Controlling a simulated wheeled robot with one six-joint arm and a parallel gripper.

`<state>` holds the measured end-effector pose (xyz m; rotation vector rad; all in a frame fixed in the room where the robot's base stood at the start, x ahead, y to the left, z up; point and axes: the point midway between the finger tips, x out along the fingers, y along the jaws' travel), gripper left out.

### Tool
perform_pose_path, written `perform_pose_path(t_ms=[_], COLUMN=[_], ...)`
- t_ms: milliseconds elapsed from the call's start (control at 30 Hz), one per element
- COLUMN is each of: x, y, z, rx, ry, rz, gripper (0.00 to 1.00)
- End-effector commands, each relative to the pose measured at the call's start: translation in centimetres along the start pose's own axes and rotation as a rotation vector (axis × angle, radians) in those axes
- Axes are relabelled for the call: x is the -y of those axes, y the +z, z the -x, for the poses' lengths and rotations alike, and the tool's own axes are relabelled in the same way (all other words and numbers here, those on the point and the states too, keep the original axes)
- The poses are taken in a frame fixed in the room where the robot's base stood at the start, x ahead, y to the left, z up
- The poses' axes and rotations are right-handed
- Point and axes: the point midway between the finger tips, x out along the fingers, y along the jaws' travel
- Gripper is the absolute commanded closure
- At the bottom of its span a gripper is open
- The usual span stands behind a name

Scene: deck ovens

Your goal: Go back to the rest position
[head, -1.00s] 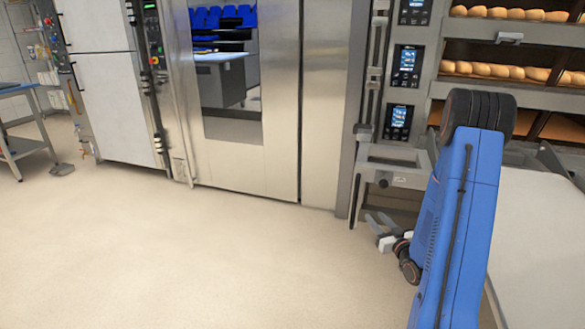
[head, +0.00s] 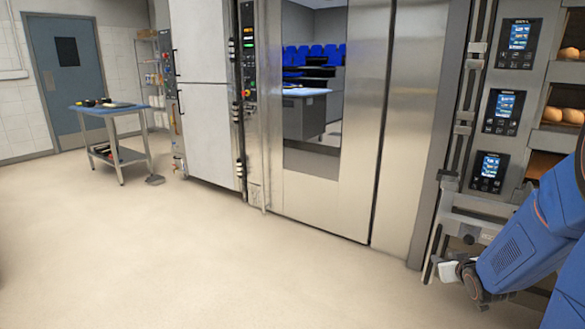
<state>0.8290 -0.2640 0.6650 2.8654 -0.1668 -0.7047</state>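My arm is the blue shape at the lower right of the head view. My gripper (head: 436,268) is small and low beside the frame of the deck oven (head: 507,105). A pale part of it shows, but its fingers blend with the dark oven frame, so I cannot tell their opening. I see nothing held in it. The deck oven stands at the right edge, with several lit control screens and bread loaves (head: 562,113) on its decks. My arm covers its lower part.
A tall steel oven with a glass door (head: 312,100) fills the middle back. A white cabinet (head: 207,95) stands left of it. The floor (head: 200,260) in front is clear.

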Motion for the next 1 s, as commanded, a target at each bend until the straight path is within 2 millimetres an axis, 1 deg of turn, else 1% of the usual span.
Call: perform_pose_path(t_ms=[33,200,267,467,767,1000], x=[0.5,1.9,2.4,4.5,8.0,10.8], y=[-0.7,-1.6,-1.8,-2.0,-1.1,0.5], z=[1.1,4.5,5.9,10.8,19.1,26.0], rx=[0.018,0.105,0.136,0.236,0.384,0.494], ry=[0.005,0.019,0.022,0.019,-0.018,-0.075], rz=[0.004,0.0,-0.003,-0.022,-0.058,-0.082], gripper=[0.64,0.64,0.64,0.64,0.64,0.64])
